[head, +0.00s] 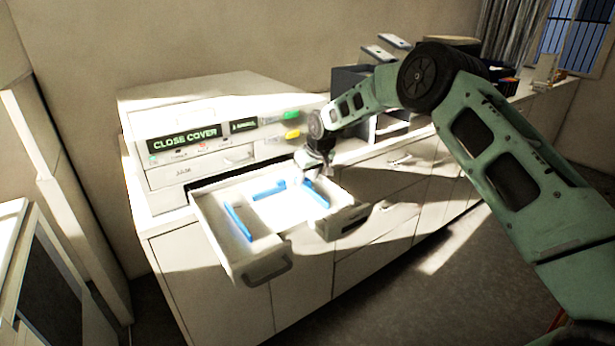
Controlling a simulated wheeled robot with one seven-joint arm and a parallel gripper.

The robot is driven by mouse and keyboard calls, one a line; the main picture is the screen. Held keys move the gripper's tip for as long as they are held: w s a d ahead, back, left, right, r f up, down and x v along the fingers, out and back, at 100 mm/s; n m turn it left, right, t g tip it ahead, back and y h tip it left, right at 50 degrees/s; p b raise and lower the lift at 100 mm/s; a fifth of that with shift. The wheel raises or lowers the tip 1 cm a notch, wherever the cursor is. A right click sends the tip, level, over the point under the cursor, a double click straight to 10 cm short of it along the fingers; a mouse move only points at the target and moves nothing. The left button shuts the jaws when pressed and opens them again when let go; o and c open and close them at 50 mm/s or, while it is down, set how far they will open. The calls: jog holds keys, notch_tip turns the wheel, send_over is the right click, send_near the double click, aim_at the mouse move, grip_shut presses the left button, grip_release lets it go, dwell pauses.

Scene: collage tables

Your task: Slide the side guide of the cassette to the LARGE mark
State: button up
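The cassette (262,238) is a pale drawer pulled out from the front of a white printer (160,178). Blue guides stand in it: one long guide (237,222) at the left, a short one (268,190) at the back, and another (316,194) at the right. My gripper (306,176) points down over the back right part of the cassette, close to the right and back guides. I cannot tell whether it touches a guide or how far its fingers are apart. The size marks are too small and too brightly lit to read.
The printer display (183,140) reads "CLOSE COVER". Green (292,114) and yellow (292,134) parts show at its right. Dark trays (352,78) stand on the white cabinet (385,215) behind my arm. The floor in front is clear.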

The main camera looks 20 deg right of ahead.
jog(key=shift+r, duration=0.1)
jog(key=b+v, duration=0.5)
jog(key=v, duration=1.2)
jog(key=shift+b, duration=0.4)
jog(key=shift+s+r, duration=0.1)
jog(key=s+a+f+n+g+b, duration=0.1)
jog(key=s+a, duration=0.4)
jog(key=s, duration=0.3)
jog(key=s+a+f+n+g, duration=0.1)
jog(key=s+a+f, duration=0.1)
jog(key=s+a, duration=0.5)
jog(key=s+a+f+n+b, duration=0.1)
jog(key=s+a, duration=0.2)
jog(key=s, duration=0.7)
jog(key=s+d+f+g, duration=0.1)
jog(key=s+f, duration=0.2)
jog(key=s, duration=0.8)
jog(key=s+d+f+n+g, duration=0.1)
jog(key=s+d+f, duration=0.1)
jog(key=s, duration=1)
jog(key=shift+s+f+h, duration=0.2)
jog(key=shift+f+h, duration=0.2)
jog(key=shift+f, duration=0.45)
